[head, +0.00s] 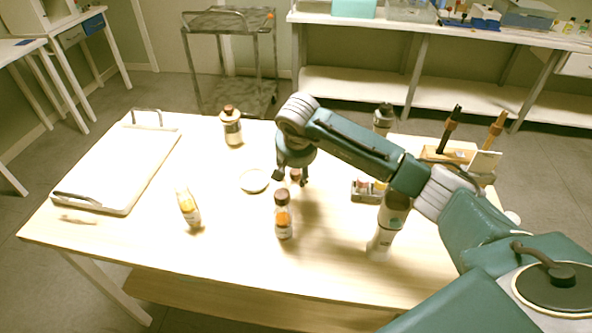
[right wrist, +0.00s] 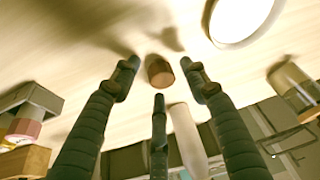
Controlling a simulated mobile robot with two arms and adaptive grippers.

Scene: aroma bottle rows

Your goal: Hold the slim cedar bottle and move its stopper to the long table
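A small brown stopper (head: 296,174) is on or just above the table under my right gripper (head: 292,170). In the right wrist view the brown stopper (right wrist: 159,72) lies between the spread fingers of my right gripper (right wrist: 160,85), with visible gaps around it. I cannot read which is the cedar bottle. My left gripper is not in view.
A white dish (head: 254,181) lies left of the gripper. A capped bottle (head: 231,128) stands at the back, a small rack (head: 368,193) and grey bottle (head: 381,240) to the right. A white tray (head: 120,165) fills the left. A long bench (head: 450,32) runs behind.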

